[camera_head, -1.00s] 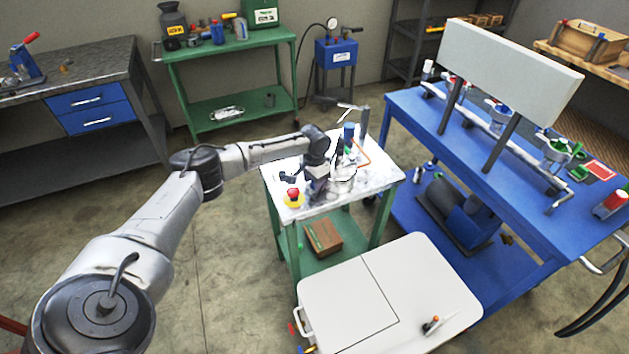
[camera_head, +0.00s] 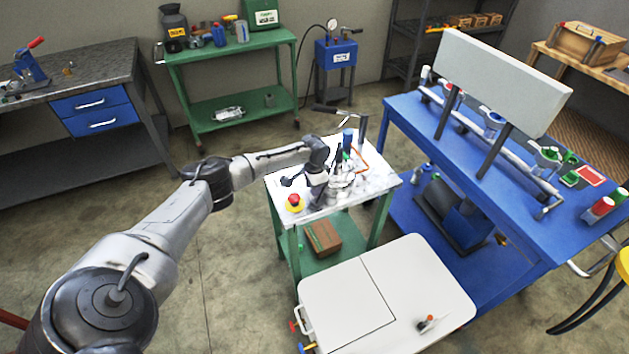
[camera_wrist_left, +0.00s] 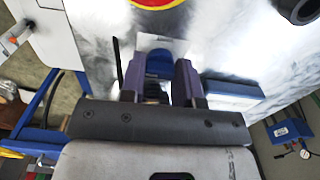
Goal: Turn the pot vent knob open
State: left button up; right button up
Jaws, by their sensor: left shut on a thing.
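My left gripper (camera_wrist_left: 160,82) shows in the left wrist view, its two dark purple-grey fingers shut on a blue piece (camera_wrist_left: 159,63), apparently the vent knob. Its lower part and a dark part below it are partly hidden between the fingers. In the head view my left arm reaches over the small white-topped green table (camera_head: 308,212), and the wrist hides most of the gripper. Shiny metal parts and a blue upright cylinder (camera_head: 348,137) stand around it. I cannot clearly make out the pot's outline. My right gripper is not in view.
A red button on a yellow base (camera_head: 294,203) sits at the small table's front left. A black-handled lever (camera_head: 326,109) stands at its back. A blue bench (camera_head: 410,115) is close on the right, and a white-topped cart (camera_head: 345,305) stands in front.

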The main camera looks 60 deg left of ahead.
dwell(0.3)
pick_arm(q)
jog(key=o, duration=0.9)
notch_tip(320, 180, up, 14)
jog(key=p, duration=0.3)
jog(key=shift+f, duration=0.1)
dwell(0.5)
